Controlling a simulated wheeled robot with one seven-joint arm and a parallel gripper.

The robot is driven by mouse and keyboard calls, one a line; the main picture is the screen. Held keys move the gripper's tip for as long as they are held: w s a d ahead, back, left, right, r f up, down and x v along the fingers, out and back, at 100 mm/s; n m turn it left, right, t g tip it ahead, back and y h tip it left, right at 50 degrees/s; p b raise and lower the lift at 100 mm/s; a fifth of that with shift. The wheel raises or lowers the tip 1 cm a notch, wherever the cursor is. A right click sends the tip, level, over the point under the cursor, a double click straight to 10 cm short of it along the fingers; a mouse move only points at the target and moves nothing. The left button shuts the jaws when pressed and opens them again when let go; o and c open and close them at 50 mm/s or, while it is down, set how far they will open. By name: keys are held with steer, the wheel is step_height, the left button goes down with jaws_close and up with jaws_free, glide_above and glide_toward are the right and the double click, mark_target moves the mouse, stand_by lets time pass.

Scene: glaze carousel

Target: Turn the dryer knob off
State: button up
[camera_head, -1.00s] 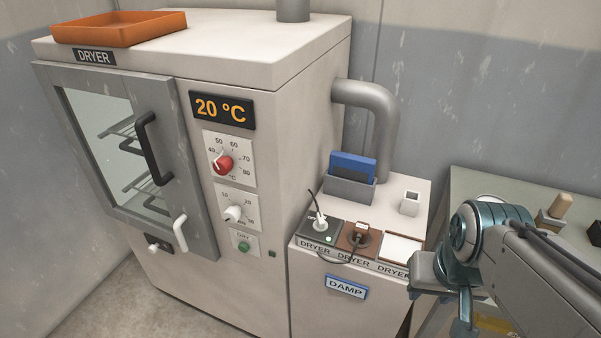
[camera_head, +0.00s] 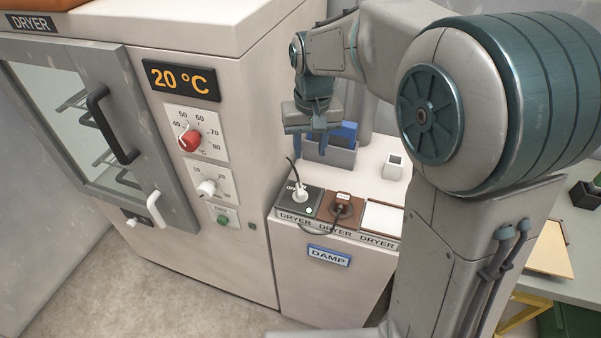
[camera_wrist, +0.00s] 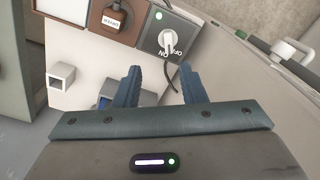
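The dryer (camera_head: 240,150) stands at left in the head view. Its front has a red knob (camera_head: 189,140) on a temperature scale, a white knob (camera_head: 207,188) on a smaller scale and a green button (camera_head: 223,219). On the low DAMP cabinet, a dark DRYER plate (camera_head: 289,209) carries a white switch-like piece (camera_head: 300,194) marked ON and OFF, with a green light and a dark cord beside it. It also shows in the wrist view (camera_wrist: 167,42). Its exact setting is unclear. My gripper (camera_head: 311,148) hangs open and empty above the cabinet, its fingers (camera_wrist: 160,82) apart from this piece.
A brown plate (camera_head: 327,210) with a dark tagged plug and a white-topped plate (camera_head: 384,218) sit alongside. A grey holder with blue contents (camera_head: 335,155) and a small white square cup (camera_head: 394,167) stand behind. The dryer's side wall rises close at left.

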mark_target(300, 189)
steer(key=f, duration=0.4)
steer(key=w+a+f, duration=0.1)
steer(key=f, duration=0.4)
steer(key=a+f, duration=0.1)
steer(key=f, duration=0.4)
steer(key=shift+w+f+p, duration=0.25)
steer(key=shift+w+p, duration=0.1)
steer(key=shift+w, duration=0.05)
jaws_close()
